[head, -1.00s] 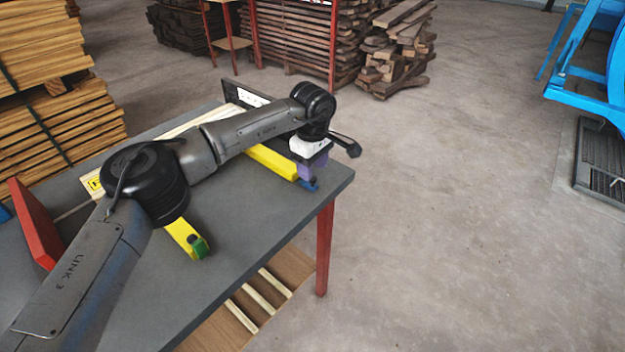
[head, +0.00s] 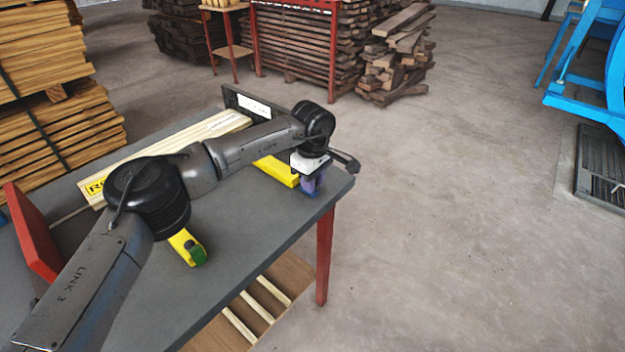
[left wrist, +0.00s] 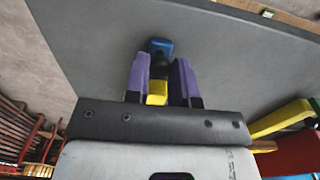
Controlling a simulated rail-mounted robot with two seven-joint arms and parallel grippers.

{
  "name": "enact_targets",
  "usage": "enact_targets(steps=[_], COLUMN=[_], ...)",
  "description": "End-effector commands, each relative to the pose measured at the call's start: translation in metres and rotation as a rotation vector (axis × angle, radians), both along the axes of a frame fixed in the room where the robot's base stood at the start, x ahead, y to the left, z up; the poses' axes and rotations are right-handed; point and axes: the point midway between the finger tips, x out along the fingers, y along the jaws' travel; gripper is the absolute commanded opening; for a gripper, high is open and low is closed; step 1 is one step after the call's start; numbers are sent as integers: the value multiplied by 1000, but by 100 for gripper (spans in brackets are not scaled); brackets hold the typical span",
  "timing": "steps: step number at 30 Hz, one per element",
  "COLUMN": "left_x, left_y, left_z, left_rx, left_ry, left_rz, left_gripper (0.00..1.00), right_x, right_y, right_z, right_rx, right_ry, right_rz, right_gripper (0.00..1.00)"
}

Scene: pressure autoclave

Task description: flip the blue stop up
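The blue stop (head: 314,193) is at the table's right front corner, at the end of a yellow bar (head: 276,170). In the left wrist view the blue stop (left wrist: 160,46) shows just past the fingertips, with a black part and a yellow part (left wrist: 157,93) behind it, between the fingers. My left gripper (left wrist: 161,65) has two purple fingers, spread on either side of these parts. In the head view the left gripper (head: 310,182) is low over the stop and hides much of it. Contact cannot be told. My right gripper is not in view.
A second yellow bar (head: 184,243) with a green stop (head: 197,257) lies nearer on the grey table (head: 245,222). A long wooden board (head: 165,148), a red block (head: 32,233) and a dark upright plate (head: 235,101) are also on it.

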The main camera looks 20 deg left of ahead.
Motion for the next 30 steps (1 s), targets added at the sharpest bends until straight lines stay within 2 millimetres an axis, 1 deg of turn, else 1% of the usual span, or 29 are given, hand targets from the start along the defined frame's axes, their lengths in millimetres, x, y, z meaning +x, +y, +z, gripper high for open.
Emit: enact_targets(steps=[1,6,10,13,17,21,24,27,30], left_x=[0,0,0,0,1,2,4,5,6], left_y=[0,0,0,1,4,9,13,16,20], left_z=[0,0,1,4,9,13,13,12,11], left_rx=[0,0,-5,-27,-85,-181,-259,-336,-406], left_ry=[1,1,4,10,29,57,80,102,122], left_rz=[0,0,0,0,3,5,5,4,3], left_gripper=[16,0,0,0,0,0,0,0,0], right_x=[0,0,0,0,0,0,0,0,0], right_y=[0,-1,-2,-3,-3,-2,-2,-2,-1], right_z=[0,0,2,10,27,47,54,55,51], right_rx=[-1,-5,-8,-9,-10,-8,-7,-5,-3], right_ry=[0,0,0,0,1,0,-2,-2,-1], right_rz=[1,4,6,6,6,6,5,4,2], right_gripper=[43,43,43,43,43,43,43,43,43])
